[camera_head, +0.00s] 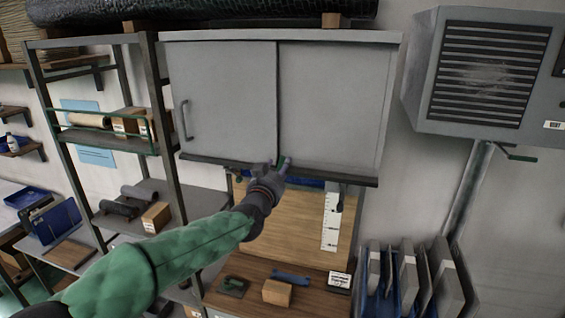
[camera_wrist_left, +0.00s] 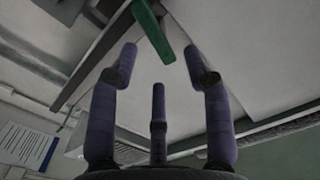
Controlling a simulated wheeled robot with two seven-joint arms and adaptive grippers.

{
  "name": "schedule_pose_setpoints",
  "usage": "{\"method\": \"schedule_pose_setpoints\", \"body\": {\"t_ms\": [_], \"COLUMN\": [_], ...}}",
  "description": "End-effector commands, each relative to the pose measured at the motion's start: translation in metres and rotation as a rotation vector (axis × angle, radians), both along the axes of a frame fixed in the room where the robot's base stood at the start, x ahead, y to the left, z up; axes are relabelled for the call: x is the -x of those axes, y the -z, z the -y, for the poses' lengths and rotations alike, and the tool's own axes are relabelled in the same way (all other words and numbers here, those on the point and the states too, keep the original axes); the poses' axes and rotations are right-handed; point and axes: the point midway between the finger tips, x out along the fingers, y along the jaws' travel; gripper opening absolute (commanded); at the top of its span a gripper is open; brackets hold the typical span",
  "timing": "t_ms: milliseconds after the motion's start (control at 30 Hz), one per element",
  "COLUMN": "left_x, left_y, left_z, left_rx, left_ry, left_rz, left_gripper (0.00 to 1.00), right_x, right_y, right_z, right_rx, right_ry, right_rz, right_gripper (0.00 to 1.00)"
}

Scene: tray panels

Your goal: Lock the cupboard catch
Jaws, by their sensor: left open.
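The grey cupboard (camera_head: 225,95) hangs on the wall with two flat door panels, both closed. A green catch lever (camera_head: 287,161) shows at its lower edge, near where the panels meet. In the left wrist view the green lever (camera_wrist_left: 153,32) hangs just beyond the fingertips, tilted. My left gripper (camera_head: 276,168) is right below the cupboard's lower edge, with its fingers beside the lever. In the left wrist view my left gripper (camera_wrist_left: 160,62) has its purple fingers spread with nothing between them. I cannot tell whether a finger touches the lever. My right gripper is out of view.
A bar handle (camera_head: 183,120) stands out on the left panel. A metal shelf rack (camera_head: 165,110) is close on the left. A grey vented unit (camera_head: 485,75) is on the right wall. A wooden shelf with a small block (camera_head: 277,292) lies below.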

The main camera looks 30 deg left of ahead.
Motion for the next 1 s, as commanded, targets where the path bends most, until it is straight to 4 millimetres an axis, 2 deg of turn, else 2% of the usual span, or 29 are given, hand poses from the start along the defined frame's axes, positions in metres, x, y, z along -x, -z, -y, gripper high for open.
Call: {"method": "schedule_pose_setpoints", "body": {"t_ms": [100,233,667,833,1000], "left_x": [-0.016,-0.027,-0.033,-0.033,-0.033], "left_y": [0.0,0.0,0.0,0.0,0.0], "left_z": [-0.004,-0.007,-0.008,-0.008,-0.008], "left_rx": [-0.002,0.0,0.0,0.0,0.001], "left_ry": [0.0,0.0,0.0,0.0,0.0], "left_rz": [-0.001,-0.001,0.0,0.0,0.0], "left_gripper": [0.49,0.49,0.49,0.01,0.0], "right_x": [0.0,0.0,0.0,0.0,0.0], "right_y": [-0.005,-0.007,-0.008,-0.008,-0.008], "right_z": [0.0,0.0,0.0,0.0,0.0], "right_rx": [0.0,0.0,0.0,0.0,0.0], "right_ry": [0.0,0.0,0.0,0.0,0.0], "right_rz": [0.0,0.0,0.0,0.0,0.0], "right_gripper": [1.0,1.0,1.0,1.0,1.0]}}
